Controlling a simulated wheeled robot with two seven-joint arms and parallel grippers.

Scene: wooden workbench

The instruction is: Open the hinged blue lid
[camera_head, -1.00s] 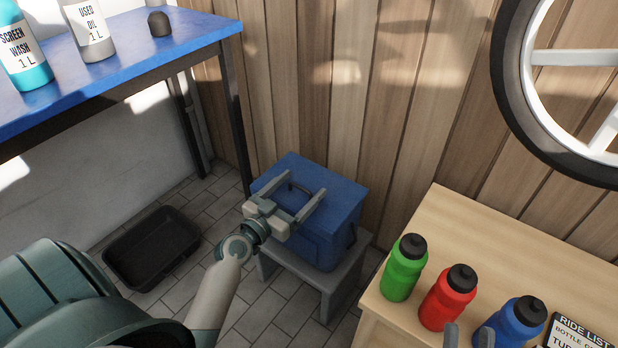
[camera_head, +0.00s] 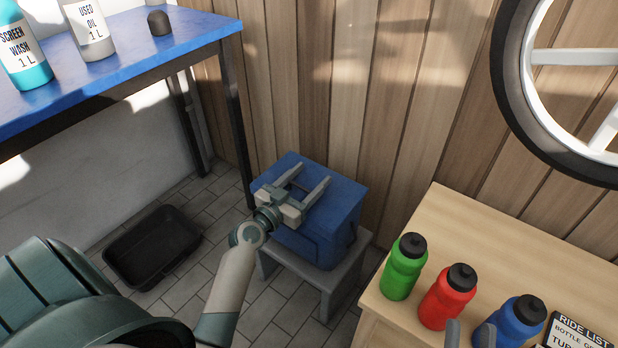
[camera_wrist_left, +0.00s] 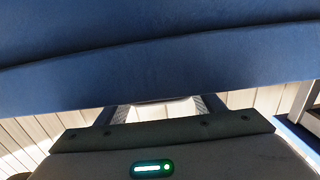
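The blue box (camera_head: 325,238) stands on a grey stool, with its blue lid (camera_head: 345,187) lying flat and closed on top. The dark handle (camera_head: 297,186) on the lid is partly hidden by my left gripper. My left gripper (camera_head: 313,171) is over the lid, its two fingers spread apart on either side of the handle; I cannot tell whether they touch the lid. In the left wrist view the blue box (camera_wrist_left: 160,62) fills the upper part and hides the fingertips. My right gripper (camera_head: 470,335) shows only its spread fingertips at the bottom edge.
The grey stool (camera_head: 337,283) holds the box close to the plank wall. A blue-topped bench (camera_head: 130,65) is at left, a black tray (camera_head: 152,247) on the floor. A wooden bench (camera_head: 480,225) at right carries green, red and blue bottles.

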